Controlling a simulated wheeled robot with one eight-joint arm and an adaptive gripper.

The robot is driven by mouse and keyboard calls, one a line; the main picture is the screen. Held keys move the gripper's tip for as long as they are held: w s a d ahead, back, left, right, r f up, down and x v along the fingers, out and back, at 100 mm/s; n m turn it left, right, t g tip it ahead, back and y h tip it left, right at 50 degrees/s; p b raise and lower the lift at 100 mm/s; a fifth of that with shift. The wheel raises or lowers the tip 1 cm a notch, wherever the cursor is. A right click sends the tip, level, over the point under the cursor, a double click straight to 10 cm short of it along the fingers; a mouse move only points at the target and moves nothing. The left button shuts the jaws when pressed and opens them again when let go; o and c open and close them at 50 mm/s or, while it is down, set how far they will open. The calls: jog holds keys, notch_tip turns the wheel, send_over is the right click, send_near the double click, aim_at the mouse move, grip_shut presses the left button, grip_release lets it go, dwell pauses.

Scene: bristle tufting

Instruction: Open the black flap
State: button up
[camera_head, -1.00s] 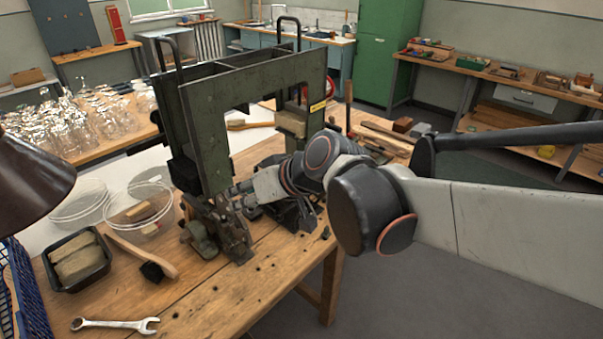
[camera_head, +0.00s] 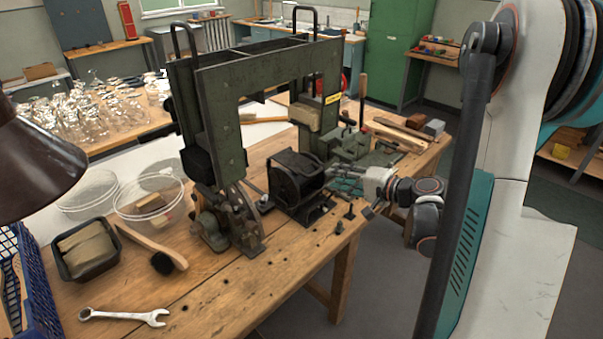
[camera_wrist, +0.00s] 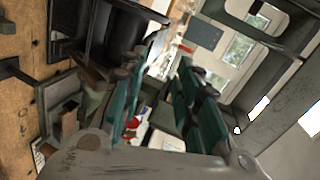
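A dark, box-like part with a flat black panel (camera_head: 296,176) stands on the wooden bench beside the green press frame (camera_head: 245,85). I take the panel for the black flap, but cannot tell how far it is open. In the wrist view a black panel-like part (camera_wrist: 118,38) shows at upper left, beyond my left finger. My gripper (camera_head: 345,172) is just right of the black part in the head view; contact cannot be made out. In the wrist view my gripper (camera_wrist: 160,95) has its teal-padded fingers apart, with nothing seen between them.
A small lever mechanism (camera_head: 232,222) stands left of the black part. A green vice-like tool (camera_head: 355,145) stands behind my gripper.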

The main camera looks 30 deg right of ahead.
aim_at(317, 173)
jog(key=s+d+f+m, duration=0.1)
jog(key=d+f+m, duration=0.1)
jog(key=d+f, duration=0.1)
jog(key=b+x, duration=0.1)
jog(key=x, duration=0.3)
jog(key=b+x, duration=0.1)
jog(key=x, duration=0.3)
jog(key=r+b+x, duration=0.1)
jog(key=b+x, duration=0.1)
jog(key=x, duration=0.3)
jog(key=shift+w+d, duration=0.1)
jog(key=shift+w, duration=0.2)
grip_shut()
